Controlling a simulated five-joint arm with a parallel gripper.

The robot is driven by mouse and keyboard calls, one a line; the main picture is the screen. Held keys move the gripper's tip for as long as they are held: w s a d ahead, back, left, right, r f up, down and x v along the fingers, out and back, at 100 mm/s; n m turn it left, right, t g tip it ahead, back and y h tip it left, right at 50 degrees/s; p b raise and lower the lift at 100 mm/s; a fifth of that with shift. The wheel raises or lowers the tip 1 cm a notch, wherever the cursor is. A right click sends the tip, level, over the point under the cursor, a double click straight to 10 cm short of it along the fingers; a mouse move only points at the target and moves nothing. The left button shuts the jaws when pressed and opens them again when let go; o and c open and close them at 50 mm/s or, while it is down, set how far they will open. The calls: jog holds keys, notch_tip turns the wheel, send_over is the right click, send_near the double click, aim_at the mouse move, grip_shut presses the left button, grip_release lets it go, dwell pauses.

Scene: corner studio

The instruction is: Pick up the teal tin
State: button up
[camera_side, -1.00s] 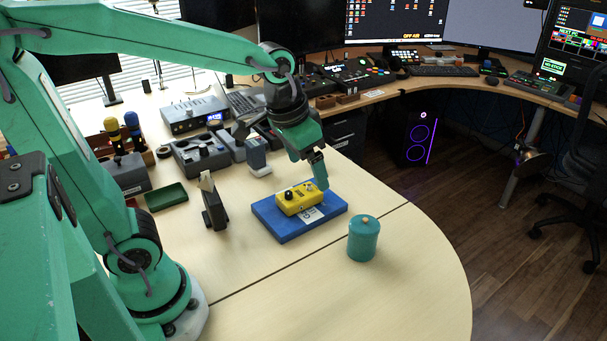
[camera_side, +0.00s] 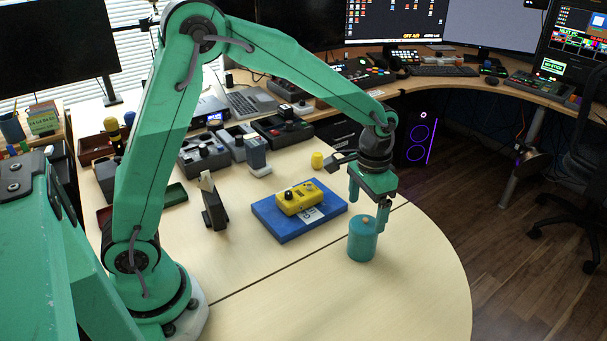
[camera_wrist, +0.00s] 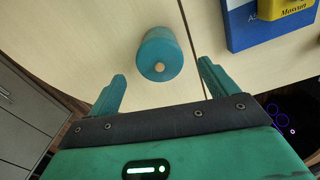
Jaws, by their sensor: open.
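The teal tin (camera_side: 362,241) is a short upright cylinder with a small tan knob on its lid. It stands on the light wooden table, right of the blue board. In the wrist view the tin (camera_wrist: 160,57) shows just beyond the fingertips, roughly midway between them. My gripper (camera_side: 369,212) points down at the tin's top in the side view, with its fingers around or just above the upper part; I cannot tell if they touch it. In the wrist view my gripper (camera_wrist: 161,70) has its two fingers wide apart with nothing between them.
A blue board (camera_side: 272,226) bearing a yellow pedal box (camera_side: 299,199) lies left of the tin. A dark upright stand (camera_side: 214,206) is further left. The table's curved right edge is near the tin; the front is clear.

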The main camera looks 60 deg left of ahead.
aim_at(366, 219)
jog(key=shift+f, duration=0.25)
jog(key=shift+f, duration=1.25)
jog(key=shift+f, duration=2.55)
jog(key=c, duration=1)
